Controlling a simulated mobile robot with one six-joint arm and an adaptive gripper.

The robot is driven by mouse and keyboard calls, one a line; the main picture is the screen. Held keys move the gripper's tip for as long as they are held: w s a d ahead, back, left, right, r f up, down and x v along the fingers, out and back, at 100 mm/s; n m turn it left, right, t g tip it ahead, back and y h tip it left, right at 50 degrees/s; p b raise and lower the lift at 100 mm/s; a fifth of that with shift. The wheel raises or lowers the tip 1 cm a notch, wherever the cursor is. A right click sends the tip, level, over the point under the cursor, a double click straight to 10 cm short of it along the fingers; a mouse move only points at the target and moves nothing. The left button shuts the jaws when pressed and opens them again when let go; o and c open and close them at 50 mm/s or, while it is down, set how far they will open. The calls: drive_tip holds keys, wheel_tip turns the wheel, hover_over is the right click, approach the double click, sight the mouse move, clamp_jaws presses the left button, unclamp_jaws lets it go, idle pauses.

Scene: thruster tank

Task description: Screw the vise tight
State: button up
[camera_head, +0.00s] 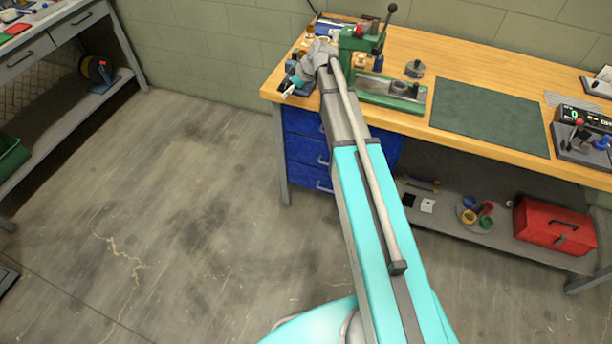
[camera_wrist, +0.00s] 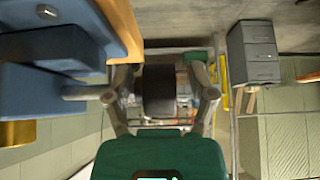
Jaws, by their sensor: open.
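The blue vise (camera_head: 312,89) is at the left end of the wooden workbench, partly hidden behind my wrist in the head view. In the wrist view its blue body (camera_wrist: 55,92) fills the left side, and a short grey shaft (camera_wrist: 85,92) sticks out of it toward my fingers. A dark cylinder (camera_wrist: 158,92), perhaps the vise's knob, shows between the fingers. My gripper (camera_wrist: 161,96) is open, with one finger on each side of this cylinder. Contact cannot be told.
A green press (camera_head: 352,48) with dark levers stands right of my wrist on the workbench (camera_head: 450,55). A dark green mat (camera_head: 490,115) lies farther right. Blue drawers (camera_head: 305,150) are under the bench end. The floor to the left (camera_head: 190,190) is clear.

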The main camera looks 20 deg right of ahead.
sight(289, 83)
drive_tip(key=g+h+p, duration=0.1)
drive_tip(key=h, duration=0.1)
drive_tip(key=g+h+p, duration=0.2)
drive_tip(key=shift+r, duration=0.3)
drive_tip(key=shift+r+g+h+p, duration=0.1)
drive_tip(key=shift+g+h+p, duration=0.25)
drive_tip(key=shift+g+h, duration=0.25)
drive_tip(key=shift+r+h, duration=0.15)
drive_tip(key=shift+h, duration=0.25)
wheel_tip(289, 83, up, 14)
drive_tip(key=p, duration=1.4)
drive_tip(key=s+f+m+b, duration=0.4)
drive_tip(key=s+f+b, duration=0.8)
drive_tip(key=f+b, duration=0.4)
drive_tip(key=s+a+f+m+b, duration=0.1)
drive_tip(key=s+f+m+b, duration=0.4)
drive_tip(key=s+f+b, duration=0.8)
drive_tip(key=shift+f+b, duration=1.5)
drive_tip(key=shift+f, duration=0.2)
drive_tip(key=shift+a, duration=0.1)
drive_tip(key=s+m, duration=0.1)
drive_tip(key=s, duration=0.2)
drive_tip(key=shift+s+m, duration=0.4)
